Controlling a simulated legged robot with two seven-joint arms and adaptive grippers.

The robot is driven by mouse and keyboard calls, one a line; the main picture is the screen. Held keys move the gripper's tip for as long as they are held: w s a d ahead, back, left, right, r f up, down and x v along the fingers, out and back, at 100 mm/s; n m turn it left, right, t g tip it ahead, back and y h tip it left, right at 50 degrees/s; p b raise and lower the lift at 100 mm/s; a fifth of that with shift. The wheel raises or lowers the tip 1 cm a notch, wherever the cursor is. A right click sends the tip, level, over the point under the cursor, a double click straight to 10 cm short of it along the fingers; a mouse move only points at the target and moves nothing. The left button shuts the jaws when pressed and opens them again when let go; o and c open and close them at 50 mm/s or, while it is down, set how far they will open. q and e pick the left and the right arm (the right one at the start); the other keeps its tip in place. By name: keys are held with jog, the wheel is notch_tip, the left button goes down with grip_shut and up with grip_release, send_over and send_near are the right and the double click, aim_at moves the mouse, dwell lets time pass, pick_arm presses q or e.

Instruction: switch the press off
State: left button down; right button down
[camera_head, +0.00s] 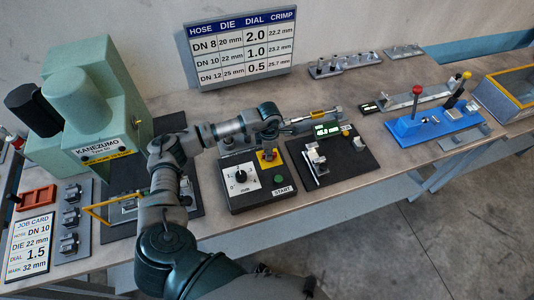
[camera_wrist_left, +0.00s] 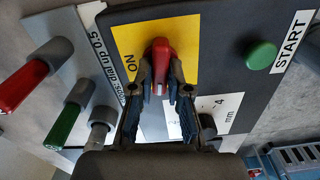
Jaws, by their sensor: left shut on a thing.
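The press (camera_head: 120,95) is a pale green machine marked KANEZUMO at the left of the bench. Its dark control box (camera_head: 235,202) stands in the middle, with a white dial (camera_head: 240,177) and a green START button (camera_head: 279,179). In the left wrist view, a red switch handle (camera_wrist_left: 160,52) sits on a yellow plate (camera_wrist_left: 185,35) with the word ON to its left. My left gripper (camera_wrist_left: 160,88) is shut on the red handle, one finger on each side. In the head view my left gripper (camera_head: 268,150) is over the yellow plate and largely hides the switch. My right gripper is out of view.
A dark board with a small fixture (camera_head: 316,158) lies right of the control box. A blue fixture (camera_head: 425,125) with red and yellow knobs stands farther right. Red and green handles (camera_wrist_left: 62,125) show in the left wrist view. A job card (camera_head: 30,245) lies front left.

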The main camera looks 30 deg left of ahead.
pick_arm(q)
jog(key=shift+w+d+r+n, duration=0.1)
jog(key=shift+w+r+n, duration=0.05)
jog(key=shift+n, duration=0.35)
jog(key=shift+w+d+r+n, duration=0.1)
jog(key=shift+r+n, duration=0.05)
jog(key=shift+n, duration=0.35)
jog(key=c, duration=1.1)
grip_release()
jog(key=shift+c, duration=0.2)
jog(key=shift+w+f, duration=0.1)
jog(key=shift+f, duration=0.05)
jog(key=shift+r, duration=0.45)
notch_tip(320, 180, up, 11)
